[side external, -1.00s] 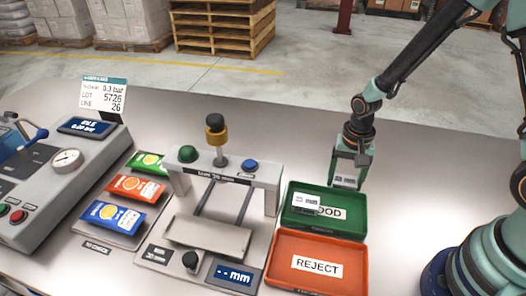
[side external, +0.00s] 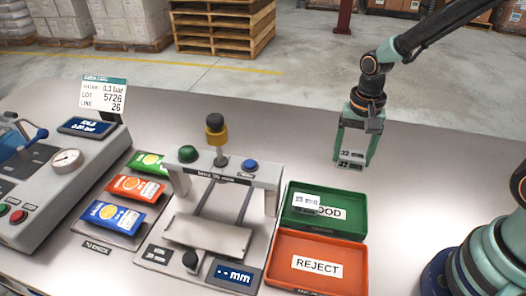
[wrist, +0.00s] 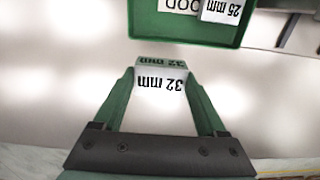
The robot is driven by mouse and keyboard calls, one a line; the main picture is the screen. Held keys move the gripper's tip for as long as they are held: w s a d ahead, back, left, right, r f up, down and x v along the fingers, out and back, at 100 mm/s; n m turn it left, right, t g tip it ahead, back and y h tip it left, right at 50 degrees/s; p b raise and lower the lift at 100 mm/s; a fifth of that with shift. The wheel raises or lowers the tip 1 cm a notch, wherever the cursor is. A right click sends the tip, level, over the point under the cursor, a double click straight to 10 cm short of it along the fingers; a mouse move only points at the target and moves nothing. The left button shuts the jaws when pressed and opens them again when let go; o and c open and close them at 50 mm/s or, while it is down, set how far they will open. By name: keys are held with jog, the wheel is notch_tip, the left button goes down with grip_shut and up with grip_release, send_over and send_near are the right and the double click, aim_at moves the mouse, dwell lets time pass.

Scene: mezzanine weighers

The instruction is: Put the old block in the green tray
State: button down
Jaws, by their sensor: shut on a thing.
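My gripper (side external: 351,160) is shut on a white block (side external: 351,155) and holds it above the table, behind the green tray in the side view. In the wrist view the block (wrist: 160,85) sits between my fingers and is marked 32 mm. The green tray (side external: 353,224), with a white label partly reading GOOD, stands right of the grey gauge. It also shows at the top of the wrist view (wrist: 150,28). Another pale block (side external: 305,201) lies in the tray on its left side, partly over the label; in the wrist view it (wrist: 221,10) reads 25 mm.
An orange REJECT tray (side external: 348,283) is in front of the green one. The grey gauge (side external: 207,235) with a knob and a mm display stands left. Several colored packets (side external: 112,215) and a console (side external: 45,190) are further left. Table behind the trays is clear.

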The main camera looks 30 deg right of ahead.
jog(key=r+n, duration=0.3)
jog(key=d+r+n, duration=0.1)
jog(key=r+n, duration=0.4)
jog(key=r, duration=0.1)
jog(key=shift+s+d+r+n, duration=0.2)
jog(key=shift+s+r+n, duration=0.05)
jog(key=shift+s+n, duration=0.15)
send_over(343, 214)
notch_tip(343, 214, down, 9)
jog(key=shift+s+f, duration=0.1)
jog(key=shift+f, duration=3.55)
jog(key=shift+f, duration=0.55)
grip_release()
